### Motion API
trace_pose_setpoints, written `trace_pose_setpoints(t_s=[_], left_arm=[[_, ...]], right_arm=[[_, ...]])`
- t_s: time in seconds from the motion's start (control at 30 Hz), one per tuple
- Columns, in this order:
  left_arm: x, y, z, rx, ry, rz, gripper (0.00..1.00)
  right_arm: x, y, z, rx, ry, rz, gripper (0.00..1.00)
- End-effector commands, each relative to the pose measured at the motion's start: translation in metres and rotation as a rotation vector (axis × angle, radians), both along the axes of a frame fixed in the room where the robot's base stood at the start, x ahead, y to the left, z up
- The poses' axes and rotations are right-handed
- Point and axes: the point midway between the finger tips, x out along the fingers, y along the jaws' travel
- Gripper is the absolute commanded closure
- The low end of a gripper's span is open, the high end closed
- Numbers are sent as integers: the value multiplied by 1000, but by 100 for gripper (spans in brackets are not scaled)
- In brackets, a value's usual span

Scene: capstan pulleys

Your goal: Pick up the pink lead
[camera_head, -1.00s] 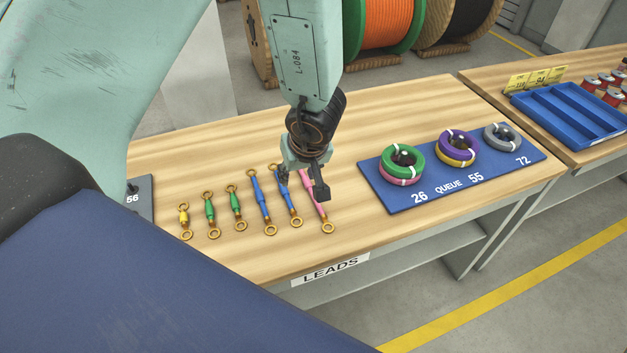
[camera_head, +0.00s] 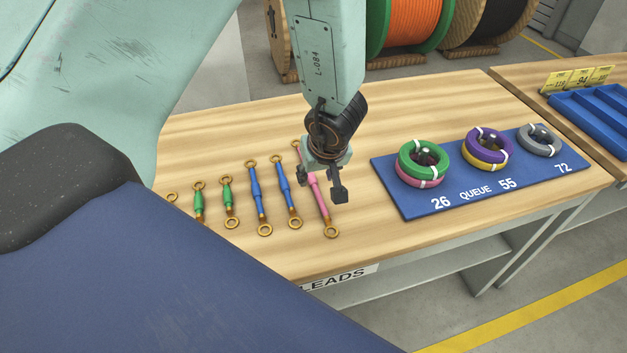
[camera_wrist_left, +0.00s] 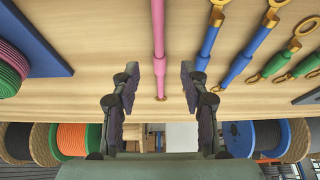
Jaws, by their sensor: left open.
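The pink lead (camera_head: 319,199) lies on the wooden table, the rightmost of a row of leads, with copper ring ends. My left gripper (camera_head: 321,190) is above it, pointing down, and hides part of its upper half in the head view. In the left wrist view the pink lead (camera_wrist_left: 158,45) runs between the two spread fingers of the left gripper (camera_wrist_left: 160,85), which is open and empty. The lead looks apart from both fingers. My right gripper is not in view.
Two blue leads (camera_head: 257,194) and green leads (camera_head: 227,203) lie left of the pink one. A blue queue board (camera_head: 420,208) with coloured coils stands to the right. Bare table lies between the board and the pink lead. Cable spools (camera_head: 400,30) stand behind the table.

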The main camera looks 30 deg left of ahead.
Motion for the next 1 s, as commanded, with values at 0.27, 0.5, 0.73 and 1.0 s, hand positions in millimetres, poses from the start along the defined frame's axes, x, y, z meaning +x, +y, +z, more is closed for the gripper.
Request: trace_pose_setpoints(t_s=[0.27,0.5,0.73,1.0], left_arm=[[13,9,-37,-1,1,2,55],[18,13,-42,0,0,1,55],[18,13,-42,0,0,1,67],[18,12,-42,0,0,1,90]], right_arm=[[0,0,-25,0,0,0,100],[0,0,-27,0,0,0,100],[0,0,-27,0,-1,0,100],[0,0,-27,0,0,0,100]])
